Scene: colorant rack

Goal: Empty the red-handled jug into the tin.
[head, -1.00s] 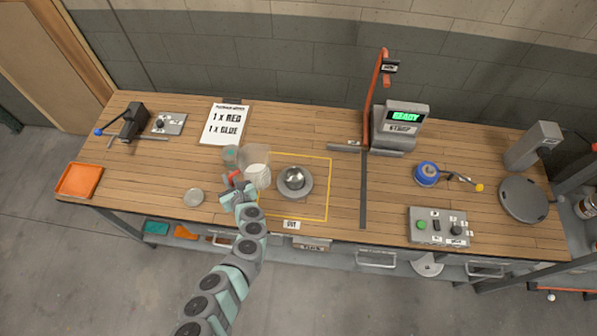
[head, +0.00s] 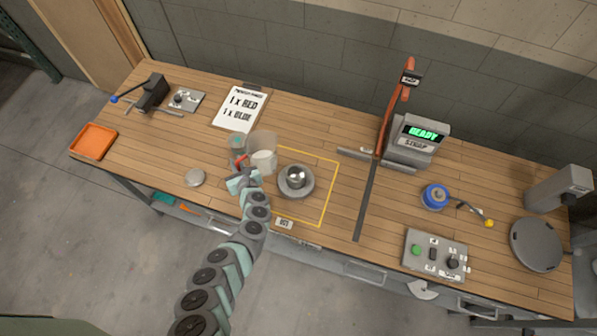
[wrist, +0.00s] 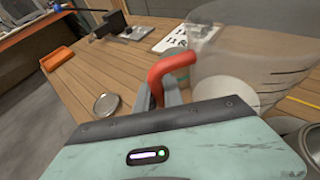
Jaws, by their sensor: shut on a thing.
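The jug (head: 262,143) is clear-walled with a red handle and something white low in it. It stands near upright left of the tin, by the left edge of the yellow outline. My gripper (head: 243,172) is shut on the red handle (wrist: 168,68), with the jug wall to its right in the wrist view (wrist: 250,50). I cannot tell whether the jug touches the table. The tin (head: 296,175) is a small round silver vessel on a grey round base (head: 297,193) inside the outline. In the wrist view only a metal edge shows at the right.
A teal-tinted cup (head: 237,142) stands just left of the jug. A round metal lid (head: 195,177) lies farther left, and an orange tray (head: 93,141) at the far left. A tall stand with an orange lever (head: 397,110) is to the right.

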